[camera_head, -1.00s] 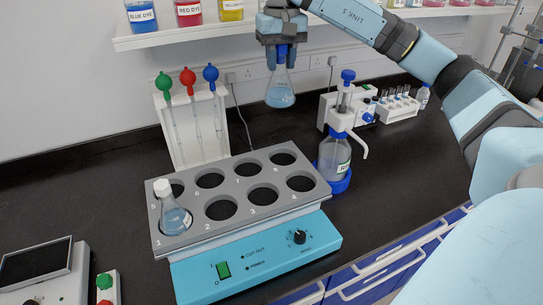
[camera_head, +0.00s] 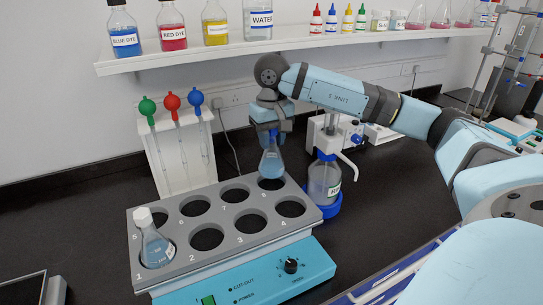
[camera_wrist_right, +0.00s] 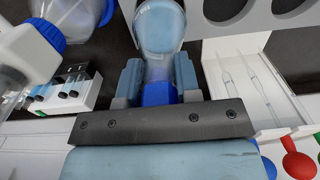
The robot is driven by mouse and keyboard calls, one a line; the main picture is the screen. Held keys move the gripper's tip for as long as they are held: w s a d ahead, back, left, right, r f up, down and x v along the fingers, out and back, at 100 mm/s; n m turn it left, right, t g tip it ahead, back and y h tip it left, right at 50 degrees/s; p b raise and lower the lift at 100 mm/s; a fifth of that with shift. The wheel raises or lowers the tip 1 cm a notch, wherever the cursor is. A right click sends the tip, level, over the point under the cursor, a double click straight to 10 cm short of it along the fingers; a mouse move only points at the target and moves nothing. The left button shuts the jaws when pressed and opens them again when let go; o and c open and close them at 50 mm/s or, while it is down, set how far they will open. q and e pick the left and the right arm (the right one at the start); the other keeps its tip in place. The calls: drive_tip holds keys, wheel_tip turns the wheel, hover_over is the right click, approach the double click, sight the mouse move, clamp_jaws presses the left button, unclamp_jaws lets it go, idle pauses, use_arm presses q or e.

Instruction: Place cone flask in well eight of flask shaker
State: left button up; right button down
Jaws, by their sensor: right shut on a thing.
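My right gripper (camera_head: 270,133) is shut on the neck of a cone flask (camera_head: 271,162) with pale blue liquid. The flask hangs upright over well eight (camera_head: 271,184), the far right hole in the back row of the grey flask shaker (camera_head: 228,254). Its base overlaps the back of that hole in the head view; I cannot tell whether it is inside. In the right wrist view the flask's round base (camera_wrist_right: 160,28) points away from me, and its blue stopper (camera_wrist_right: 158,93) shows between the fingers (camera_wrist_right: 158,78). My left gripper is not in view.
A white-capped flask (camera_head: 155,248) stands in well one. The other shaker wells look empty. A blue-topped dispenser bottle (camera_head: 323,180) stands close to the right of the shaker. A pipette stand (camera_head: 178,152) is behind it. A bottle shelf (camera_head: 300,45) runs above.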

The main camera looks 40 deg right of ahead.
sight(271, 155)
wheel_tip(271, 155, down, 5)
drive_tip(key=c, duration=0.8)
unclamp_jaws()
drive_tip(key=shift+r, duration=0.1)
wheel_tip(271, 155, up, 12)
drive_tip(key=shift+f, duration=0.1)
idle(0.4)
